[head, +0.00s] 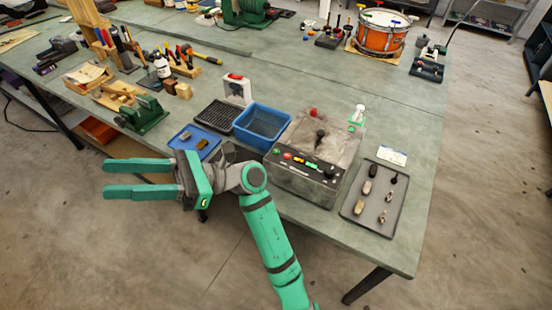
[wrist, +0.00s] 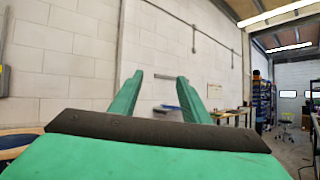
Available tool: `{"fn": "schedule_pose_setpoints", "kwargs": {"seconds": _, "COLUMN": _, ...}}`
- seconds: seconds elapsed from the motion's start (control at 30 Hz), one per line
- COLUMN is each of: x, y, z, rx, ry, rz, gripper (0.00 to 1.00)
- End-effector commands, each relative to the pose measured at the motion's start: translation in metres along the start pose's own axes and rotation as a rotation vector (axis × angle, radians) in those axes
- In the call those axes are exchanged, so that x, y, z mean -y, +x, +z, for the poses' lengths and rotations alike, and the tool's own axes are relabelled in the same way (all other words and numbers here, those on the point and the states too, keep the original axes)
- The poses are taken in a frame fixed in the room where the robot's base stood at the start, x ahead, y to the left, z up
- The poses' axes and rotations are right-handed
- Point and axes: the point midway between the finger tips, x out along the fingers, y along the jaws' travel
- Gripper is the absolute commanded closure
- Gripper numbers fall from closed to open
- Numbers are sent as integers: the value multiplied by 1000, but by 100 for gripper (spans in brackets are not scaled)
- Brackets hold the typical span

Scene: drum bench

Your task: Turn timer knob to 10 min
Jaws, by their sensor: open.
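The timer knob is probably the dark round knob (head: 329,174) at the right end of the front panel of a grey metal machine (head: 316,140); its marks are too small to read. Several coloured buttons sit to its left on the panel. My gripper (head: 104,178) is open and empty, left of the machine and out past the table's front edge, with its fingers pointing left. In the wrist view my gripper (wrist: 158,92) shows two green fingers apart, facing a white block wall; the machine and knob are not in that view.
A blue bin (head: 263,125) and a blue tray (head: 194,141) stand left of the machine. A dark tray (head: 376,199) with several small pieces lies on its right. A green vise (head: 142,115) is near the front edge. Floor in front of the table (head: 410,245) is clear.

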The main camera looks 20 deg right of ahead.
Motion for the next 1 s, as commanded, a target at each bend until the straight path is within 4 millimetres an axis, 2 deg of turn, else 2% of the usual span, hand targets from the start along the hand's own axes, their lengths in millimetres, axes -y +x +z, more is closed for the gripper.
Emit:
{"fn": "schedule_pose_setpoints", "kwargs": {"seconds": 0.17, "x": 21, "y": -20, "z": -13, "rx": -305, "ry": -162, "rz": 6, "gripper": 57}}
{"fn": "schedule_pose_setpoints", "kwargs": {"seconds": 0.27, "x": 33, "y": -42, "z": -20, "rx": -480, "ry": -235, "rz": 10, "gripper": 57}}
{"fn": "schedule_pose_setpoints", "kwargs": {"seconds": 0.47, "x": 55, "y": -108, "z": -25, "rx": -843, "ry": -342, "rz": 17, "gripper": 57}}
{"fn": "schedule_pose_setpoints", "kwargs": {"seconds": 0.6, "x": 64, "y": -169, "z": -18, "rx": -1104, "ry": -376, "rz": 24, "gripper": 57}}
{"fn": "schedule_pose_setpoints", "kwargs": {"seconds": 0.77, "x": 63, "y": -251, "z": 8, "rx": -1405, "ry": -369, "rz": 31, "gripper": 57}}
{"fn": "schedule_pose_setpoints", "kwargs": {"seconds": 0.9, "x": 49, "y": -324, "z": 45, "rx": -1660, "ry": -314, "rz": 38, "gripper": 57}}
{"fn": "schedule_pose_setpoints", "kwargs": {"seconds": 1.0, "x": 33, "y": -370, "z": 75, "rx": -1820, "ry": -255, "rz": 43, "gripper": 57}}
